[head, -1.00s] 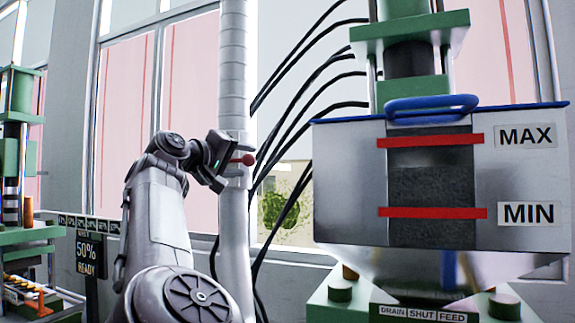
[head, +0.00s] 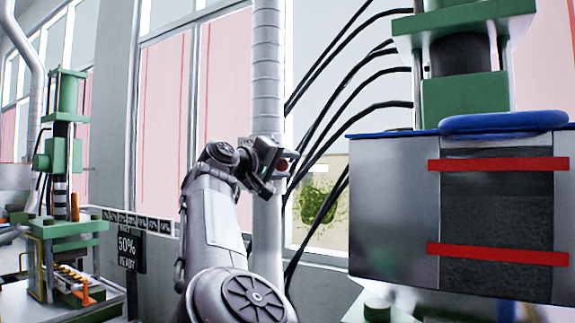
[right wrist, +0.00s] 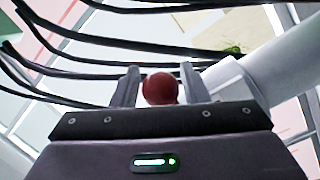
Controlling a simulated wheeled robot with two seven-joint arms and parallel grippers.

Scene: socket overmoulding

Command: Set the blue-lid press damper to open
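The damper shows as a round red knob (head: 283,164) at the pale vertical duct (head: 266,75), left of the blue-lid press's hopper. My right gripper (head: 279,172) is at the knob, in front of the duct. In the right wrist view the red knob (right wrist: 160,89) sits between the two fingers, with a narrow gap seeming to show on each side. The fingers stand apart, so the gripper looks open. The damper's lever is mostly hidden behind the gripper. The blue lid (head: 500,123) tops the hopper. My left gripper is out of view.
Several black hoses (head: 345,110) curve beside the duct, close to the gripper. The grey hopper (head: 393,205) with red level bars stands at right. Another green press (head: 65,160) and a sign reading 50% READY (head: 127,247) are at left.

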